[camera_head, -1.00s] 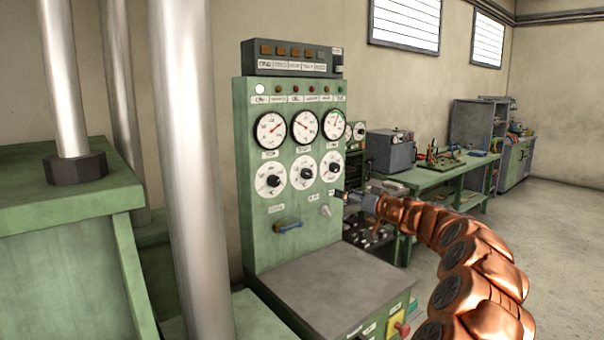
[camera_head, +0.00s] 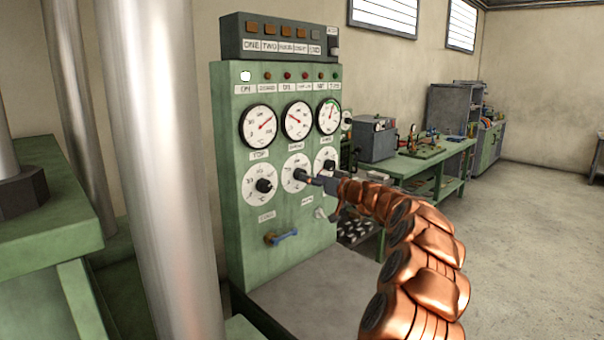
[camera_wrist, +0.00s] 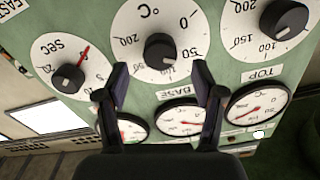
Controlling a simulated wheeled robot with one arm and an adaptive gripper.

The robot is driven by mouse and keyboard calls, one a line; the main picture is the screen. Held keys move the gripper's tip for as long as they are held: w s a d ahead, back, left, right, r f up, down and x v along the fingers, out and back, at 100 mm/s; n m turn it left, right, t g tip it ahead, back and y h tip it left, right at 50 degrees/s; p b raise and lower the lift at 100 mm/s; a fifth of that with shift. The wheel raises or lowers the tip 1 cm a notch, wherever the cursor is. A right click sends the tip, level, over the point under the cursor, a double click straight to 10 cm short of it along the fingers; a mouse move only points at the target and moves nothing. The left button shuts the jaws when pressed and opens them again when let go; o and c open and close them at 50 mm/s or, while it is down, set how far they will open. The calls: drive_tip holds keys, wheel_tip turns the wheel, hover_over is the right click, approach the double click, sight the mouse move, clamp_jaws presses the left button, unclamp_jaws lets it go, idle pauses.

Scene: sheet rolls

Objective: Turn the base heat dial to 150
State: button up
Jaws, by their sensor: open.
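The base heat dial (camera_wrist: 140,45) is a white disc with a black knob (camera_wrist: 160,48), in the middle of three dials in the wrist view, which is turned upside down. The BASE label (camera_wrist: 177,92) lies beside it. My gripper (camera_wrist: 162,68) is open, its two dark fingers spread on either side of the knob in the picture. Some dial numbers are hard to read, so the setting is unclear. In the head view my gripper (camera_head: 312,181) is at the middle dial (camera_head: 296,167) and partly covers it.
The TOP dial (camera_head: 258,195) and a seconds dial (camera_wrist: 60,50) flank the base dial closely. Round gauges (camera_head: 297,120) sit above them on the green panel (camera_head: 228,150). A blue-handled lever (camera_head: 282,237) is below. A metal column (camera_head: 160,150) stands at left.

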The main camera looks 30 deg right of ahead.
drive_tip(key=shift+p+x, duration=0.85)
drive_tip(key=shift+x, duration=1.45)
drive_tip(key=c, duration=1.1)
